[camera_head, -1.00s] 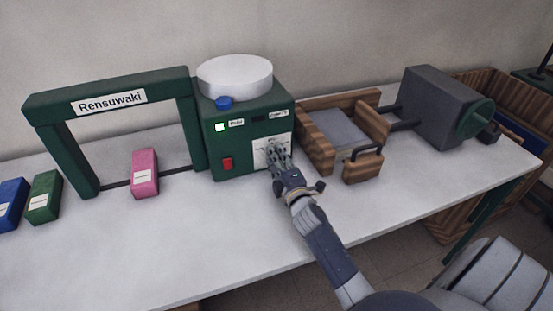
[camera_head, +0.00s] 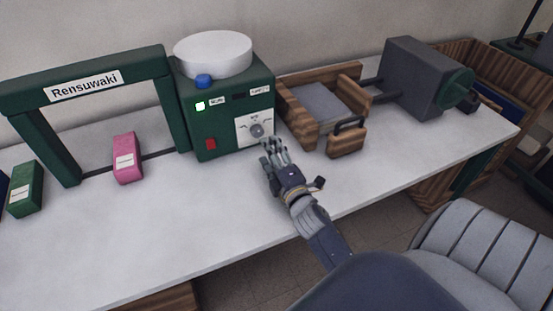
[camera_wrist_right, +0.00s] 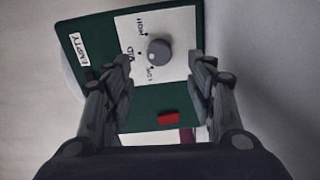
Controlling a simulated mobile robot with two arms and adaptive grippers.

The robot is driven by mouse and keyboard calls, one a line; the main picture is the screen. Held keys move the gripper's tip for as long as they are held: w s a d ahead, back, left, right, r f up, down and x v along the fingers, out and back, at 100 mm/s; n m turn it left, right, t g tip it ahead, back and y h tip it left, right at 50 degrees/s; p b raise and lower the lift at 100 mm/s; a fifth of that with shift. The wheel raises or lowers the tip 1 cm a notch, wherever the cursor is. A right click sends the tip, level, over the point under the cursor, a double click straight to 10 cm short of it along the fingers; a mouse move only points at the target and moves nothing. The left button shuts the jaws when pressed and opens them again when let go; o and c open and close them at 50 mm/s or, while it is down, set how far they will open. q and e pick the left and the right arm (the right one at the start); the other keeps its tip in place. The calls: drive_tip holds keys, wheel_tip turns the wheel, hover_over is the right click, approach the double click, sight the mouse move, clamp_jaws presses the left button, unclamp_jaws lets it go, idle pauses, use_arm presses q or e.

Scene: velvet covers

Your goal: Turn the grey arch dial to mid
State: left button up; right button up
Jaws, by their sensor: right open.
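The grey dial (camera_head: 257,130) is a round knob on a white panel on the front of the green machine (camera_head: 221,127). In the right wrist view the dial (camera_wrist_right: 158,52) sits beside HIGH, MID and LOW labels with small marks. Which mark it points at cannot be told. My right gripper (camera_head: 274,145) is open and empty, just in front of and below the dial in the head view. In the wrist view its two fingers (camera_wrist_right: 160,66) stand either side of the dial's line, apart from it. My left gripper is not in view.
The machine also has a red switch (camera_head: 210,143), a blue knob (camera_head: 204,81) and a lit green square (camera_head: 200,106). The front table surface (camera_head: 180,225) is clear.

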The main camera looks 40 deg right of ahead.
drive_tip(key=shift+v, duration=2.05)
